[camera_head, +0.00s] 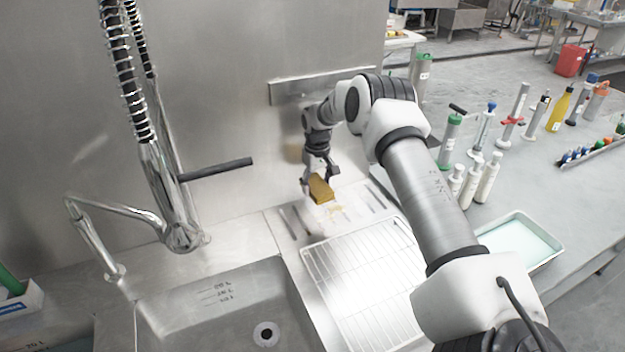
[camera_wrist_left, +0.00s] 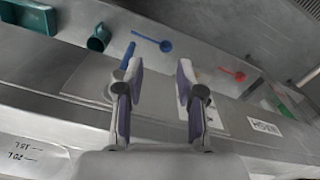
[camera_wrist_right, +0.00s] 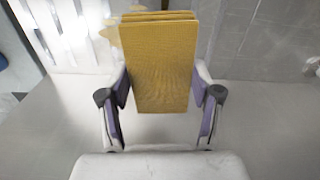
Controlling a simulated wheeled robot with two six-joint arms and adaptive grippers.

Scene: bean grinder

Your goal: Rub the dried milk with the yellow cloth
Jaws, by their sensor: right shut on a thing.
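The yellow cloth (camera_head: 320,188) is a folded block held in my right gripper (camera_head: 321,177), over the steel drainboard behind the wire rack. In the right wrist view the cloth (camera_wrist_right: 160,62) sits between the two purple-lined fingers. The dried milk (camera_head: 336,211) is a tan patch on the drainboard just in front of the cloth. In the right wrist view a tan stain (camera_wrist_right: 112,34) shows at the upper left beside the cloth; the cloth hides part of it. My left gripper (camera_wrist_left: 158,72) shows only in its own wrist view, open and empty.
A wire rack (camera_head: 362,270) lies in front of the patch, with a sink (camera_head: 225,305) to its left. A tall spring faucet (camera_head: 165,190) stands by the sink. A tray of pale liquid (camera_head: 520,243) and several bottles stand right, beyond my right arm. The steel wall is close behind.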

